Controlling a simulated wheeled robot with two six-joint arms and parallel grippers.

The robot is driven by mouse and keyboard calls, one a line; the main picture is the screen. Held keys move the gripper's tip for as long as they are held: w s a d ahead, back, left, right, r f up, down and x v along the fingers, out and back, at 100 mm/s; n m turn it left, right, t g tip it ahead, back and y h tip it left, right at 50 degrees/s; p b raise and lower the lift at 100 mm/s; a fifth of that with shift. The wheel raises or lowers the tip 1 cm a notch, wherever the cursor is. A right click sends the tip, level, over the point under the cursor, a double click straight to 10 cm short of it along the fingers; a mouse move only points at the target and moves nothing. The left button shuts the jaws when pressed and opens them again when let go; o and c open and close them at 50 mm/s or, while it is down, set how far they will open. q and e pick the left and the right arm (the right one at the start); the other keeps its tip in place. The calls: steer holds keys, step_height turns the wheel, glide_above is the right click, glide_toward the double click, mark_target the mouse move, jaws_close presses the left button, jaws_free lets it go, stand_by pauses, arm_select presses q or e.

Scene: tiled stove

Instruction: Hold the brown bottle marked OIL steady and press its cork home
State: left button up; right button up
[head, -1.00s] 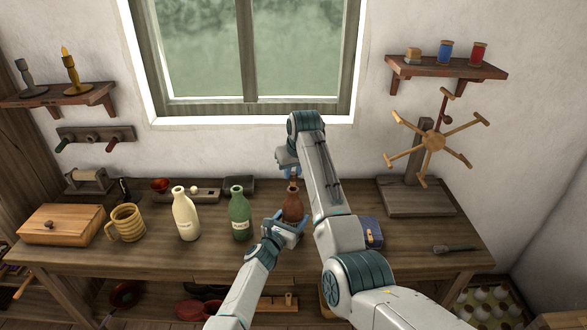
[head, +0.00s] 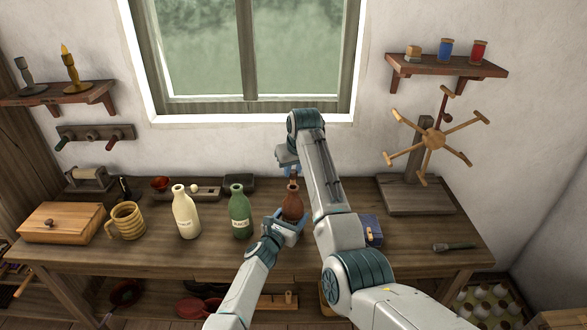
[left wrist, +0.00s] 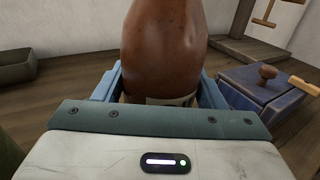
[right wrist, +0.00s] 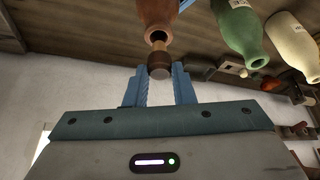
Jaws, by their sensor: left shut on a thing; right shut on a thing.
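The brown bottle (head: 292,207) stands upright near the front of the bench. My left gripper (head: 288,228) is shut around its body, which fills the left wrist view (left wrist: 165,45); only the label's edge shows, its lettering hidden. My right gripper (head: 289,170) is above the bottle's neck, partly hidden by my right arm. In the right wrist view, my right gripper (right wrist: 163,84) is shut on the brown cork (right wrist: 158,63). The cork is close to the bottle's dark open mouth (right wrist: 155,36). I cannot tell whether it touches the rim.
A green bottle (head: 239,212) and a cream bottle (head: 186,214) stand to the left, with a mug (head: 127,222) and a wooden box (head: 60,223) beyond. A blue box (head: 371,230) is close on the right, partly behind my right arm. The bench's front right is mostly clear.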

mark_target(294, 174)
steer(key=shift+f, duration=1.65)
steer(key=o, duration=1)
steer(key=v, duration=1.2)
steer(key=shift+c, duration=0.4)
